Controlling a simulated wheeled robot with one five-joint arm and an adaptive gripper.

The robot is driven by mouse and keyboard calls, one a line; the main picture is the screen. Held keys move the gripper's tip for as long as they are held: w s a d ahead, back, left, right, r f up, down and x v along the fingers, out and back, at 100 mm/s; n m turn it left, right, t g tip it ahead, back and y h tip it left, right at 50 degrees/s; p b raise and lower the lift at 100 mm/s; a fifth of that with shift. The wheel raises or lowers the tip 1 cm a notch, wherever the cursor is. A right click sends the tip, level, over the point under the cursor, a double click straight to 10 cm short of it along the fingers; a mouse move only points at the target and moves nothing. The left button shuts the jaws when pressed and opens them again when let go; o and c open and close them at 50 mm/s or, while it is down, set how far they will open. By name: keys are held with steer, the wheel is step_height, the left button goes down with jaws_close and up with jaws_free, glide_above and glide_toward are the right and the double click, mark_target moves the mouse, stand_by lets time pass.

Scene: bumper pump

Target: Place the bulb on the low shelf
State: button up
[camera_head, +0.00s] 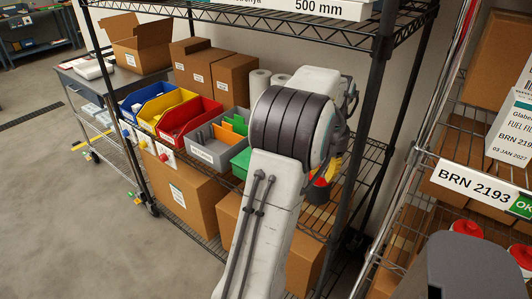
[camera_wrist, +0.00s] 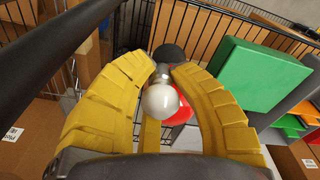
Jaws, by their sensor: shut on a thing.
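The bulb (camera_wrist: 160,101) has a white round globe and a grey metallic neck, and shows in the middle of the wrist view. My gripper (camera_wrist: 165,70) has yellow curved fingers closed on the bulb from both sides. In the head view only a bit of my gripper (camera_head: 334,168) shows behind my arm, and the bulb is hidden. My gripper is over a wire shelf (camera_head: 371,152) that bears bins and boxes. A lower level (camera_head: 207,240) holds cardboard boxes. I cannot tell the bulb's height above the shelf.
A red and black object (camera_head: 318,191) lies beyond the bulb in the wrist view (camera_wrist: 182,112). A dark rack post (camera_head: 356,120) rises at right, near another rack with boxes.

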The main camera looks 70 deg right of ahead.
mark_target(316, 219)
step_height(316, 219, down, 18)
steer(key=shift+r, duration=0.1)
stand_by(0.7)
steer(key=shift+f+b, duration=0.2)
steer(key=shift+b, duration=0.2)
steer(key=o, duration=0.9)
steer(key=shift+r, duration=0.1)
step_height(316, 219, up, 12)
steer(key=a, duration=0.1)
steer(key=shift+w, duration=0.15)
